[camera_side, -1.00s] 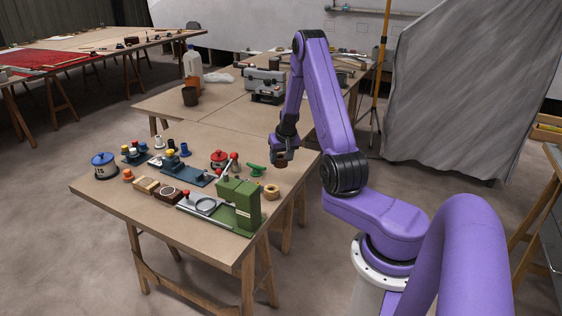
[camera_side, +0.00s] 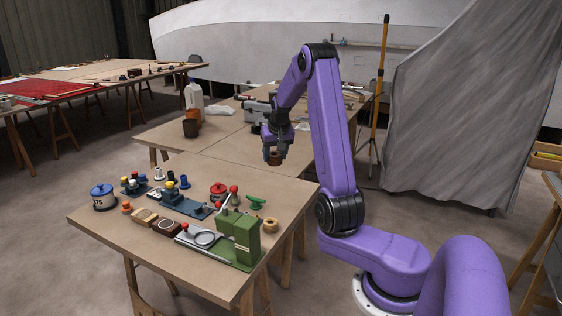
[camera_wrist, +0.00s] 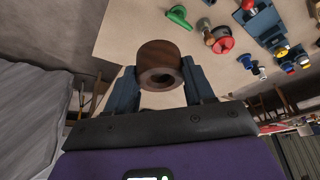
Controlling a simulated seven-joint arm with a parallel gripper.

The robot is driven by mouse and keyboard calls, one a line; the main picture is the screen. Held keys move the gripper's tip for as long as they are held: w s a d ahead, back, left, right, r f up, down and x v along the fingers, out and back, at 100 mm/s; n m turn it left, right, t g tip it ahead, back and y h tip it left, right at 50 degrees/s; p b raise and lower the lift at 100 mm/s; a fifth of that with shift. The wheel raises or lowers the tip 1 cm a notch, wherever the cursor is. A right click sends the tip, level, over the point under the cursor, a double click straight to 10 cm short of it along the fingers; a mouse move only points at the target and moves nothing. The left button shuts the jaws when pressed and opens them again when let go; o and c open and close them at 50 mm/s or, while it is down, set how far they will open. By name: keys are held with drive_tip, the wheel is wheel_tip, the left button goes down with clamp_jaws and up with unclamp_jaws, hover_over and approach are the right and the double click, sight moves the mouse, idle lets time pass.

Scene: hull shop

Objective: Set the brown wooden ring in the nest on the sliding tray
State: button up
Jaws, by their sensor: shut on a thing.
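My gripper (camera_side: 274,158) is shut on the brown wooden ring (camera_wrist: 160,66) and holds it in the air above the back right part of the table. In the wrist view the ring is dark brown and sits between both fingers, its hole showing. In the side view the ring (camera_side: 276,159) is small below the fingers. The sliding tray (camera_side: 186,240) is a light metal strip at the table's front, with a round nest (camera_side: 204,238) on it, apparently empty. The tray lies left of a green block-shaped fixture (camera_side: 240,236), well below and in front of my gripper.
A pale wooden ring (camera_side: 271,225) and a green handled piece (camera_side: 256,202) lie on the right. The table's front left is clear.

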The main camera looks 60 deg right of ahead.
drive_tip(key=w+a+m+g+h, duration=0.1)
drive_tip(key=w+a+m, duration=0.1)
drive_tip(key=w+a, duration=0.7)
drive_tip(key=w+a+m, duration=0.2)
drive_tip(key=w+a, duration=0.4)
drive_tip(key=a, duration=0.7)
drive_tip(key=shift+a+f, duration=0.2)
drive_tip(key=shift+f, duration=9.85)
drive_tip(key=shift+f, duration=0.6)
drive_tip(key=o, duration=0.7)
drive_tip(key=shift+o, duration=0.2)
drive_tip(key=v, duration=1.1)
